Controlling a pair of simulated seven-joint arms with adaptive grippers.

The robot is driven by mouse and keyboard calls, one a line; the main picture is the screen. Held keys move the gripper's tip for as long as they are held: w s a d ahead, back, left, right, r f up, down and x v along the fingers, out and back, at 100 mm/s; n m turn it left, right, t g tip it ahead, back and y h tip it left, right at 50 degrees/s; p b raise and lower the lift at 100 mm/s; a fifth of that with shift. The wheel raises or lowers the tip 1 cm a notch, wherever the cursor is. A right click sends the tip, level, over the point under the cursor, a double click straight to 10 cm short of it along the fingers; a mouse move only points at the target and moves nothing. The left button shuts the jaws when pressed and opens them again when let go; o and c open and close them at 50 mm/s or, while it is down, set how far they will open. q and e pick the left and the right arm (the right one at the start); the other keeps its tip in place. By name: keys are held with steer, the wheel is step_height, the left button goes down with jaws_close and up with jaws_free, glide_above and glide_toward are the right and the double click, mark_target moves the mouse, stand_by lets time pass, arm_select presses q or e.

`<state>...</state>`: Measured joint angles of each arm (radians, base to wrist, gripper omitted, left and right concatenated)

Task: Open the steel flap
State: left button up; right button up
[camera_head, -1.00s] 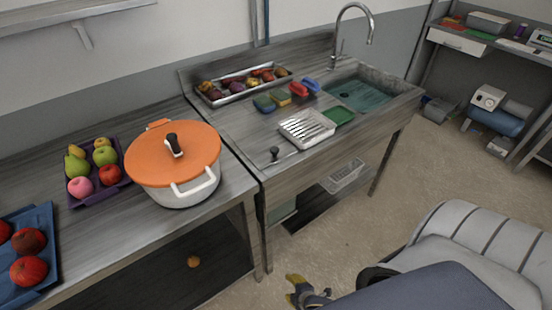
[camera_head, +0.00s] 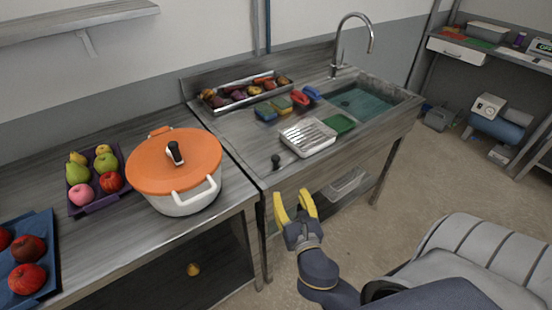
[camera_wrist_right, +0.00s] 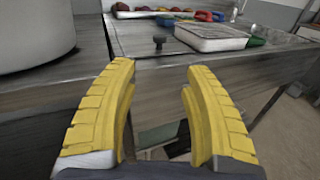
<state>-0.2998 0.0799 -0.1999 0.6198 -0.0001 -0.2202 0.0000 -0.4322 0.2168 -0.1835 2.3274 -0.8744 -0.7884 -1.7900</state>
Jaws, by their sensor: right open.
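The steel sink unit has a grey front panel (camera_head: 345,172) below its worktop edge; it also spans the right wrist view (camera_wrist_right: 155,83). A small black knob (camera_head: 276,160) stands near the worktop's front left edge and shows in the right wrist view (camera_wrist_right: 158,42). I cannot tell for sure which part is the flap or whether the knob belongs to it. My right gripper (camera_head: 293,197) is open, its yellow fingers apart and empty, in front of the unit's left part. In the right wrist view its fingers (camera_wrist_right: 160,75) frame the panel. My left gripper is not in view.
A white pot with an orange lid (camera_head: 174,165) stands on the left counter. A white drain tray (camera_head: 308,138), a green sponge (camera_head: 341,123) and the sink basin (camera_head: 362,103) are right of the knob. A grey padded seat (camera_head: 475,255) is at lower right.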

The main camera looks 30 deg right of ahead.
mark_target(277, 161)
steer(key=x, duration=1.7)
steer(key=shift+w, duration=0.2)
steer(key=shift+c, duration=0.4)
jaws_close()
